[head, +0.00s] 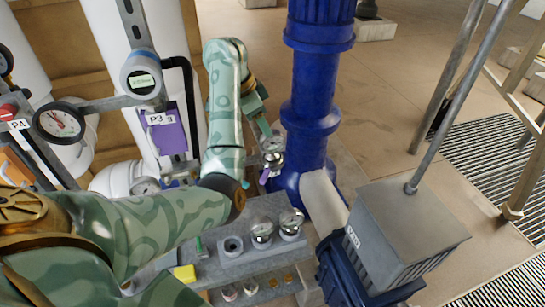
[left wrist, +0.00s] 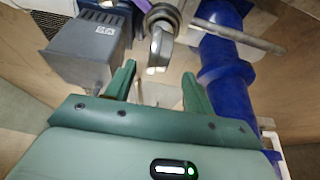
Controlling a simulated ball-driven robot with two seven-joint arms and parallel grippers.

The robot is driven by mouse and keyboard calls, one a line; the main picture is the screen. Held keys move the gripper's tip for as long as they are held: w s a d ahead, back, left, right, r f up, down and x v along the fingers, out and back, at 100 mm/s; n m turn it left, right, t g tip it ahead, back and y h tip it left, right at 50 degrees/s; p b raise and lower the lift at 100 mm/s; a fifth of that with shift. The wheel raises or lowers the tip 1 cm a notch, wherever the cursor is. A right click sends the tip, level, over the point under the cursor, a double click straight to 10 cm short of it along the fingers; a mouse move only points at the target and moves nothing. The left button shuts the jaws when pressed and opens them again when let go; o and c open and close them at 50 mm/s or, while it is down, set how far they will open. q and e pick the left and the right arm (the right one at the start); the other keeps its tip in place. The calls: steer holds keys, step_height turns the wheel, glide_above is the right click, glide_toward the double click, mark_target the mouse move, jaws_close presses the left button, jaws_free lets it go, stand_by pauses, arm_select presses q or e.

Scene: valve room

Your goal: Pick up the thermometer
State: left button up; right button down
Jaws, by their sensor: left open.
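A small round dial on a metal body, which looks like the thermometer (head: 272,145), is in front of the blue pipe in the head view. In the left wrist view its metal body (left wrist: 161,22) shows at the top, just beyond the fingers. My left gripper (head: 264,127) is open, with its fingers pointing towards the dial. In the left wrist view the gap between the fingertips (left wrist: 158,82) looks empty. I cannot tell whether the fingers touch the dial. My right gripper is not in view.
A grey bench carries two dials (head: 262,232) (head: 291,221) in holders and an empty round holder (head: 232,246). The blue pipe (head: 308,110) and a grey box (head: 405,235) stand close by. A purple P3 plate (head: 167,132) and a P4 gauge (head: 60,123) are left.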

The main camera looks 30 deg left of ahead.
mark_target(274, 143)
arm_select(q)
steer(key=b+x, duration=0.2)
steer(key=x, duration=0.1)
steer(key=shift+a+f, duration=0.1)
steer(key=shift+f, duration=0.1)
steer(key=shift+w+d+f+b, duration=0.1)
steer(key=shift+d+f+b, duration=0.15)
steer(key=shift+b, duration=0.2)
steer(key=b+x, duration=0.2)
steer(key=x, duration=0.3)
steer(key=shift+f, duration=0.1)
steer(key=c, duration=0.7)
steer(key=shift+c, duration=1.3)
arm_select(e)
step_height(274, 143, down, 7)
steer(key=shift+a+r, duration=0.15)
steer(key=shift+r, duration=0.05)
